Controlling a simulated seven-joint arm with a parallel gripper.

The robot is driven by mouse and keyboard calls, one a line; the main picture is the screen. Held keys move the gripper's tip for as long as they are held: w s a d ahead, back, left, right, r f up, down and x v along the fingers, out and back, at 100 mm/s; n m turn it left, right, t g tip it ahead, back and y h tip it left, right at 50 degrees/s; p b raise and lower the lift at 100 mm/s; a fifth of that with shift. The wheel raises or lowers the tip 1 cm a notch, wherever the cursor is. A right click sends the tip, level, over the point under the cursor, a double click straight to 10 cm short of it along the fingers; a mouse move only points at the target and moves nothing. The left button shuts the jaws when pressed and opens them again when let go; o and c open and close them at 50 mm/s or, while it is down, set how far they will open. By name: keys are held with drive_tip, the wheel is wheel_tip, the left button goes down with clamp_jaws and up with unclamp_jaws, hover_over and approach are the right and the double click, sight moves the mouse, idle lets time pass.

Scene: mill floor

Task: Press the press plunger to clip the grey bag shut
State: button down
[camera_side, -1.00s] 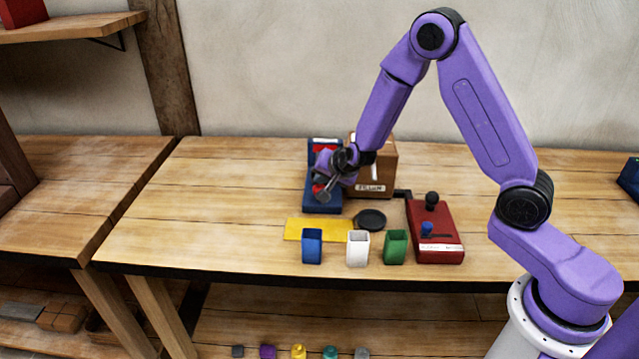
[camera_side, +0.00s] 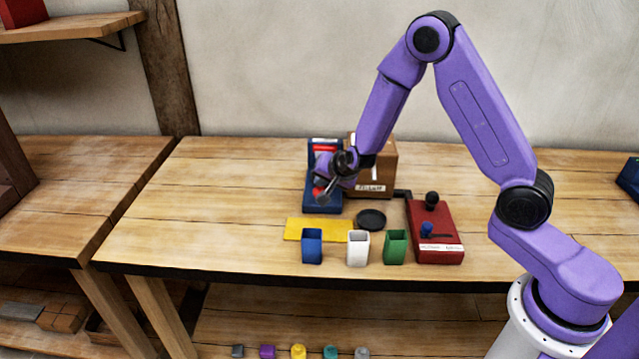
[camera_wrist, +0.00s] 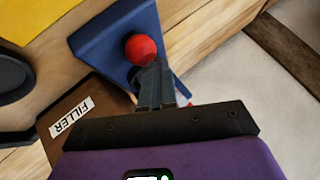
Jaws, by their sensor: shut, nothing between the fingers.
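The blue press (camera_side: 330,206) stands at the back middle of the table, with red parts (camera_side: 325,148) near its top. My gripper (camera_side: 324,196) is in front of it and covers much of it in the side view. In the wrist view the shut, empty fingertips (camera_wrist: 149,72) are at the round red plunger knob (camera_wrist: 141,48), overlapping its edge. I cannot tell whether they touch it. The blue press body (camera_wrist: 98,47) shows around the knob. I cannot make out a grey bag in the press.
A brown box labelled FILLER (camera_side: 378,170) stands close to the right of the press. In front are a yellow mat (camera_side: 300,230), a black disc (camera_side: 370,219), blue (camera_side: 312,247), white (camera_side: 357,250) and green (camera_side: 396,248) open containers, and a red device (camera_side: 437,215). The table's left is clear.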

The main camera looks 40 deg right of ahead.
drive_tip(key=shift+r, duration=1.25)
drive_tip(key=shift+r, duration=0.1)
wheel_tip(320, 180, up, 5)
drive_tip(key=shift+f, duration=0.1)
drive_tip(key=shift+a, duration=0.1)
idle(0.5)
